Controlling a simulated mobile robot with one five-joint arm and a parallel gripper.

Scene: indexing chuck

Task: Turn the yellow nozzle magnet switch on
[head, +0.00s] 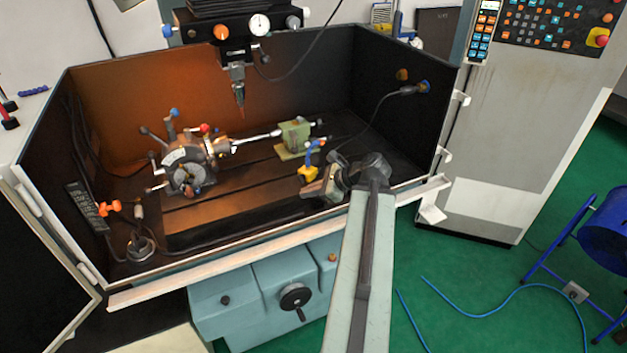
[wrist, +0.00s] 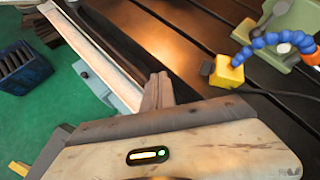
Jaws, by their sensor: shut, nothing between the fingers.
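The yellow nozzle magnet (head: 308,173) stands on the machine bed near its front right, with a blue jointed hose rising from it. In the wrist view the yellow block (wrist: 228,73) is at the upper right, and a small dark part (wrist: 206,68), perhaps its switch, sticks out on its left side. I cannot tell the switch's position. My gripper (head: 322,188) is just in front of the magnet in the head view, partly overlapping it. In the wrist view my gripper (wrist: 158,90) is shut and empty, apart from the magnet, to its lower left.
A green tailstock (head: 295,137) stands behind the magnet. The indexing chuck (head: 188,172) is to the left on the slotted bed. The white front rim (head: 270,245) of the enclosure runs below my gripper.

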